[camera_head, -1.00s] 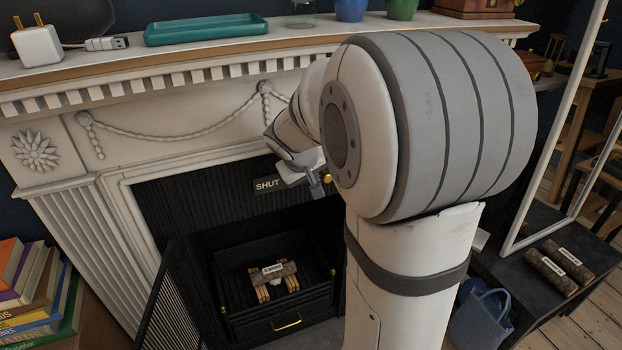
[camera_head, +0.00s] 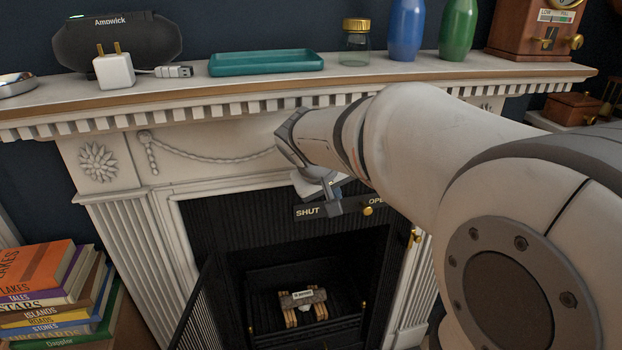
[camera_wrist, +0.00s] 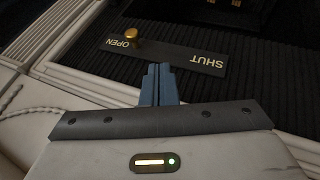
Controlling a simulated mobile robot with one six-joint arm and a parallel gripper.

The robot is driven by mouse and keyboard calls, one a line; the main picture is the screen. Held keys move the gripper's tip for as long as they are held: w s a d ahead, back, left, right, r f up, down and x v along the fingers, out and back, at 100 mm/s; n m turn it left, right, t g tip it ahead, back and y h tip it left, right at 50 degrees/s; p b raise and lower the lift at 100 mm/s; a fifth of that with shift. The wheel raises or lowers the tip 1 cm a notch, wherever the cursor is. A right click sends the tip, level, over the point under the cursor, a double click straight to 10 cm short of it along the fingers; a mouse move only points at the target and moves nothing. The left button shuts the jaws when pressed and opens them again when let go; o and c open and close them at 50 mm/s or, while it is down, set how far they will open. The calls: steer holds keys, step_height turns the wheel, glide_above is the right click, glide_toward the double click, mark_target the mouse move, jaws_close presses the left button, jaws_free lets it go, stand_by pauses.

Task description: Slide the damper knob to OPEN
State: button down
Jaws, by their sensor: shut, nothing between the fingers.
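The damper plate (camera_head: 335,211) is a dark strip above the firebox, with SHUT at its left end and OPEN at its right in the head view. The brass damper knob (camera_head: 368,210) sits at the OPEN end, beside that word. In the wrist view the plate (camera_wrist: 170,53) appears upside down, and the knob (camera_wrist: 131,34) stands close to the OPEN lettering. My gripper (camera_head: 332,208) is shut and empty, in front of the plate between SHUT and the knob. In the wrist view its fingertips (camera_wrist: 158,68) are together, with a gap to the knob.
The mantel shelf (camera_head: 200,88) above carries a teal tray (camera_head: 266,62), a glass jar (camera_head: 355,45) and bottles. The firebox below holds a log bundle (camera_head: 302,307). A mesh door (camera_head: 203,305) stands open at left. Books (camera_head: 45,295) are stacked far left.

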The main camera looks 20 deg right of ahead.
steer(key=s+a+r+g+y+p, duration=0.1)
steer(key=s+a+r+y+p, duration=0.1)
steer(key=s+p, duration=0.5)
steer(key=s+a+r+g+y+p, duration=0.1)
steer(key=s+a+r+y+p, duration=0.2)
steer(key=s+a+r+p, duration=0.2)
steer(key=s+p, duration=0.3)
steer(key=s, duration=0.2)
steer(key=shift+s+a+r, duration=0.25)
steer(key=shift+s+a, duration=0.05)
steer(key=shift+a, duration=0.05)
